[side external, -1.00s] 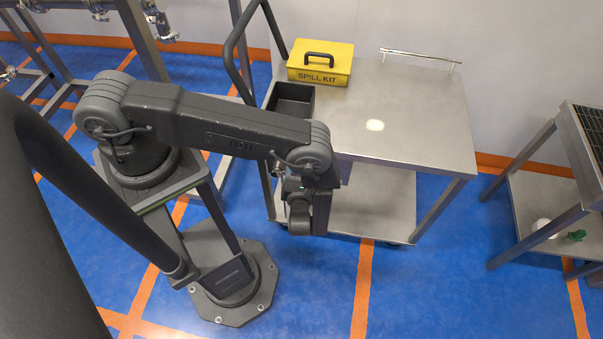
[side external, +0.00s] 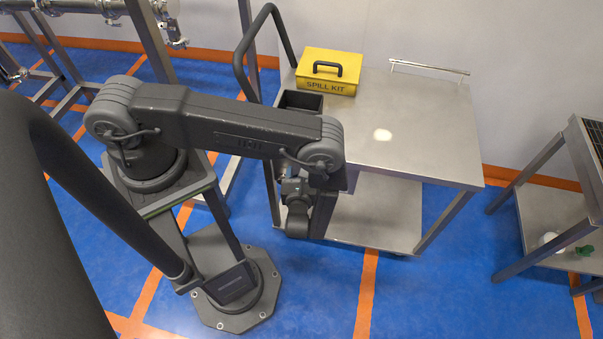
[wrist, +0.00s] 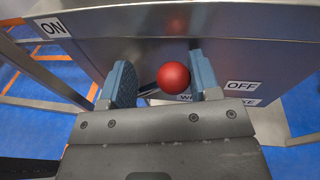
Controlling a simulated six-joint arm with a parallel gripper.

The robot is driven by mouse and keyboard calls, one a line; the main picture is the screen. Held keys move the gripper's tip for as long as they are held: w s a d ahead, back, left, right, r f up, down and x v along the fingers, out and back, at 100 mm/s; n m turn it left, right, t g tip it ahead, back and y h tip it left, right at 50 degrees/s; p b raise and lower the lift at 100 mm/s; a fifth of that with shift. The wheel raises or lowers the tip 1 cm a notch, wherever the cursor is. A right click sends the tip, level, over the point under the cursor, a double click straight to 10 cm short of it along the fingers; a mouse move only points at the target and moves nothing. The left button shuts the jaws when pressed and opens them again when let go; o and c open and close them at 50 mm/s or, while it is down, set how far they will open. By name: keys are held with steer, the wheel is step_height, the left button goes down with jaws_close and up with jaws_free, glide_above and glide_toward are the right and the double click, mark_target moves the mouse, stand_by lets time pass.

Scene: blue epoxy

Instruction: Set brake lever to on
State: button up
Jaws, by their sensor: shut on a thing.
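The brake lever's red ball knob (wrist: 174,77) sits between the two blue fingers of my gripper (wrist: 161,74) in the wrist view. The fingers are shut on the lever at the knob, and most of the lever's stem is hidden. An ON label (wrist: 52,27) is at the upper left of the cart's metal side, and an OFF label (wrist: 242,86) is at the right, nearer the knob. A further label below the knob is partly covered. In the side external view my arm hides the lever and fingertips beside the cart (side external: 425,145).
A yellow spill kit box (side external: 328,70) and a dark open bin (side external: 301,102) are on the cart's left part. A black push handle (side external: 240,60) rises at its left end. Another metal stand (side external: 540,175) is at the right.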

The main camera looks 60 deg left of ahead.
steer(key=shift+f, duration=0.15)
steer(key=o, duration=1.3)
steer(key=shift+c, duration=0.2)
steer(key=v, duration=1.4)
